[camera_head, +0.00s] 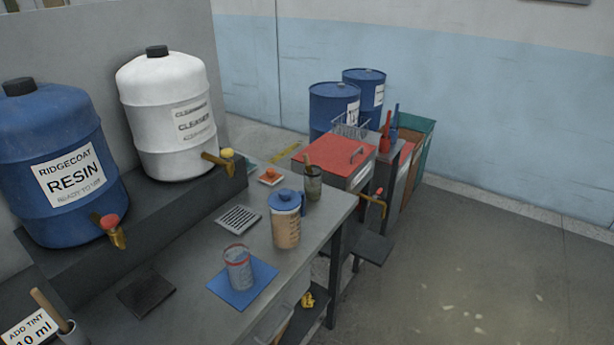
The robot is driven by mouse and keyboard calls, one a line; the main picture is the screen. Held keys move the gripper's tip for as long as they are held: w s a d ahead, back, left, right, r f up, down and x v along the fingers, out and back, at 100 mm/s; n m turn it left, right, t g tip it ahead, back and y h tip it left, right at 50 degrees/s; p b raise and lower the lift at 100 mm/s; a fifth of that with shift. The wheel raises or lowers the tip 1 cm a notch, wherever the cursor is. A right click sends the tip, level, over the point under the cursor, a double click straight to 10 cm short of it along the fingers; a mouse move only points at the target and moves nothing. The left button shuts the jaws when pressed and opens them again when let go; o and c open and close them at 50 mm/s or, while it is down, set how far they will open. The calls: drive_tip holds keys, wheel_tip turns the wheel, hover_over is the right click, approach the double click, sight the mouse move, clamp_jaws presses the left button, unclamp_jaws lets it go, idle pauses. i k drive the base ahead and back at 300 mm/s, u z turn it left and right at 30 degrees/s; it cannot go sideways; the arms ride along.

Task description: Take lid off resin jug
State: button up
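The jug (287,229) stands upright on the grey bench, near its right front edge. It is clear with dark markings and holds a tan liquid. A blue lid (285,197) with a small knob sits on its top. A blue handle shows on the jug's right side. My gripper is not in view.
A clear cup with a red band (239,270) stands on a blue mat (262,289) in front of the jug. A metal grate (238,220) lies to its left, and a dark cup (313,186) stands behind it. A blue resin drum (57,150) and white cleaner drum (165,95) stand on a raised shelf.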

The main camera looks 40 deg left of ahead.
sight(283, 200)
drive_tip(key=u, duration=0.65)
drive_tip(key=i, duration=1.05)
drive_tip(key=u, duration=1.55)
drive_tip(key=i, duration=0.5)
drive_tip(key=u, duration=0.45)
